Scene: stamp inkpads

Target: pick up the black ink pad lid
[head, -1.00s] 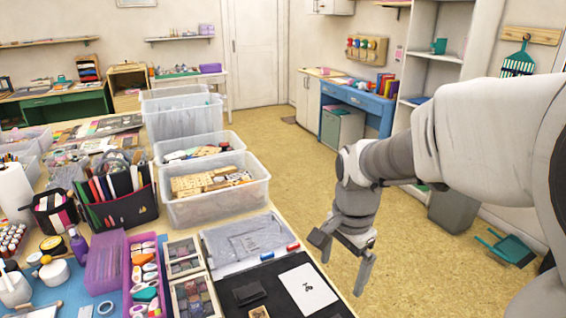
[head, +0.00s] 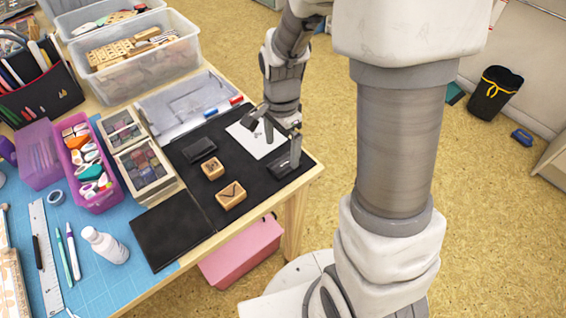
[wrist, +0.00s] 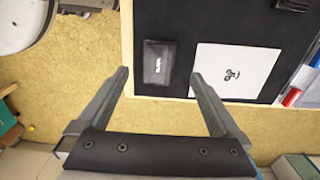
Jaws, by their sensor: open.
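A small black ink pad with white lettering on its lid (wrist: 158,63) lies near the table's edge in the wrist view. In the head view the same dark pad (head: 284,165) lies on the black mat by the right-hand edge, partly behind a finger. My gripper (wrist: 159,74) is open and empty, its fingertips to the left and right of the lid's near end. In the head view my gripper (head: 279,141) is over the mat's far right corner, close to the pad. I cannot tell the exact height of the fingertips above it.
A white card (wrist: 235,72) with a black print lies right beside the pad. Another black case (head: 201,149) and two wooden stamps (head: 231,195) lie on the black mat (head: 205,205). Red and blue markers (head: 223,107) lie behind. Floor is open beyond the table's edge.

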